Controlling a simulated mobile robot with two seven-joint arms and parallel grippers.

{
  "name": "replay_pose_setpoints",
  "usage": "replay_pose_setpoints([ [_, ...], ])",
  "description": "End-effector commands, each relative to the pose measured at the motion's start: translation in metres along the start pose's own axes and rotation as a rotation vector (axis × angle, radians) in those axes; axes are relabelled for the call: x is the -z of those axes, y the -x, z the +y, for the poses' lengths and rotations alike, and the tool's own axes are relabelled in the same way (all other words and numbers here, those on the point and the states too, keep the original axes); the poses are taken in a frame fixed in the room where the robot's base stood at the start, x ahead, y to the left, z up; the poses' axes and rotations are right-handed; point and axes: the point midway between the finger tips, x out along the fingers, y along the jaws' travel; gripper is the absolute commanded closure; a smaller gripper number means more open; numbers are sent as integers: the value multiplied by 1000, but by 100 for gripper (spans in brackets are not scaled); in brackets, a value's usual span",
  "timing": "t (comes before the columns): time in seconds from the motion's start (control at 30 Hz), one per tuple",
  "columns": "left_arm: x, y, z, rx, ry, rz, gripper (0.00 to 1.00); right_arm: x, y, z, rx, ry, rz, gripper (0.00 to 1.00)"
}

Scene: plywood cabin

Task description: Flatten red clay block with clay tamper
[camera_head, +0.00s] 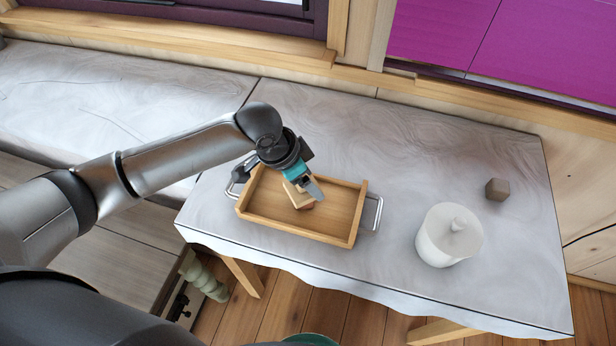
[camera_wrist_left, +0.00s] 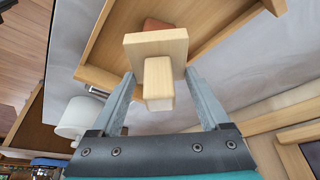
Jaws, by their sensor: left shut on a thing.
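The clay tamper (camera_head: 298,199) is a pale wooden tool with a square plate and a block handle. My left gripper (camera_head: 308,186) is shut on its handle, over the inside of a wooden tray (camera_head: 358,213). In the left wrist view the tamper (camera_wrist_left: 157,45) sits between the two fingers (camera_wrist_left: 160,100), its plate facing away from the gripper. The red clay block (camera_wrist_left: 156,24) shows only as a reddish-brown edge behind the plate; the rest is hidden. I cannot tell whether plate and clay touch. My right gripper is not in view.
The tray has metal handles at both ends and stands on a grey-white table (camera_head: 330,120). A white lidded jar (camera_head: 449,237) and a small brown cube (camera_head: 497,189) stand to its right. The table is clear behind the tray.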

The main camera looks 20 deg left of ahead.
Motion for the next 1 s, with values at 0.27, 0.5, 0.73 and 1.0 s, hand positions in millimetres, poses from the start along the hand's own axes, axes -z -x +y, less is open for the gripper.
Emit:
replay_pose_setpoints([
  [0.27, 1, 1, 0, 1, 0, 1, 76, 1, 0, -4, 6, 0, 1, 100],
  [0.5, 0, 1, 0, 1, 0, 1, 76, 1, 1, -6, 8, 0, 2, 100],
  [0.73, 0, 0, 0, 1, 0, 1, 76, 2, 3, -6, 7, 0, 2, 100],
  [1.0, 0, -1, 0, 1, 0, 0, 76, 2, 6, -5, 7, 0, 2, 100],
])
